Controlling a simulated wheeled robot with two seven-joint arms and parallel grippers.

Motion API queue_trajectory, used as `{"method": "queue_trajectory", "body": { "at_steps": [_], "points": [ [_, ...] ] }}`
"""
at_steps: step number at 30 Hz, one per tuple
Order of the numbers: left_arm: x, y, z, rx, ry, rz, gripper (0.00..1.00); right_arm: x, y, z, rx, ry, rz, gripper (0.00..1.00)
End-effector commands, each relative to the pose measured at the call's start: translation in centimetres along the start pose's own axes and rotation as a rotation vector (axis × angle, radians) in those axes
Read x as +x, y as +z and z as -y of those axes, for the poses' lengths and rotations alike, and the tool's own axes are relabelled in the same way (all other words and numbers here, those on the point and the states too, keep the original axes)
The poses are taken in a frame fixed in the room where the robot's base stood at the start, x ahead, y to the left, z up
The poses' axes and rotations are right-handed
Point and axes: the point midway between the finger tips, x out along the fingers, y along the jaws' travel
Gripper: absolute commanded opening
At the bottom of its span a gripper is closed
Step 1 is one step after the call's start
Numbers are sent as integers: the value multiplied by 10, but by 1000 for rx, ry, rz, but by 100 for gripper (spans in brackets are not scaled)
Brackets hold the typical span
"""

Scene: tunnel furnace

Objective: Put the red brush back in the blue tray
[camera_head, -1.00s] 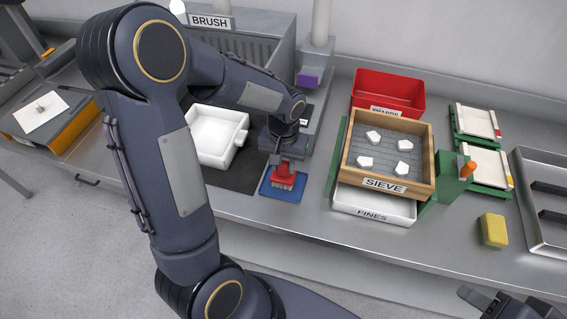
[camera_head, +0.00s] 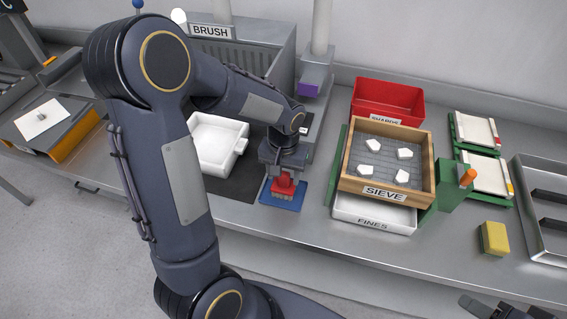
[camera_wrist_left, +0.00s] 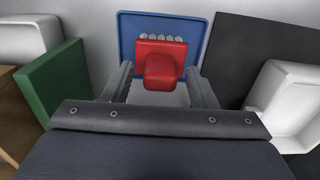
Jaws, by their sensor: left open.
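The red brush (camera_head: 283,185) lies on the blue tray (camera_head: 272,199) on the bench, its pale bristles toward the front edge. In the left wrist view the brush (camera_wrist_left: 160,58) is inside the rim of the blue tray (camera_wrist_left: 128,32). My left gripper (camera_wrist_left: 162,88) is open, with one finger on each side of the brush handle and a gap visible at both sides. In the head view my left gripper (camera_head: 283,162) is over the brush and hides its rear part. Part of my right gripper (camera_head: 490,306) shows at the bottom right edge; its jaws are unclear.
A white box (camera_head: 218,145) on a dark mat stands left of the tray. The wooden sieve (camera_head: 386,190) with several white pieces stands to the right, above the white fines tray (camera_head: 372,215). A red bin (camera_head: 388,95) is behind it. A yellow sponge (camera_head: 494,238) lies farther right.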

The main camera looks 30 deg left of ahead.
Motion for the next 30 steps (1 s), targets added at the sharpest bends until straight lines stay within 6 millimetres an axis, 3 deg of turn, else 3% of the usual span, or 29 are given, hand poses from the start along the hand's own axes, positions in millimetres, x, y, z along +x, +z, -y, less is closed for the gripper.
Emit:
{"method": "queue_trajectory", "body": {
  "at_steps": [15, 22, 26, 30],
  "points": [
    [-99, -1, 0, -1, 2, -6, 52, 1, 0, 0, 0, 0, 0, 48],
    [-121, 3, 1, 1, 10, -7, 52, 1, 1, 0, 0, 0, 0, 48],
    [-134, 27, 8, 8, 81, -43, 52, 1, 0, 0, 0, 0, 0, 48],
    [-146, 77, 14, 32, 216, -139, 52, 1, 1, 0, 0, 0, 0, 48]
  ]
}}
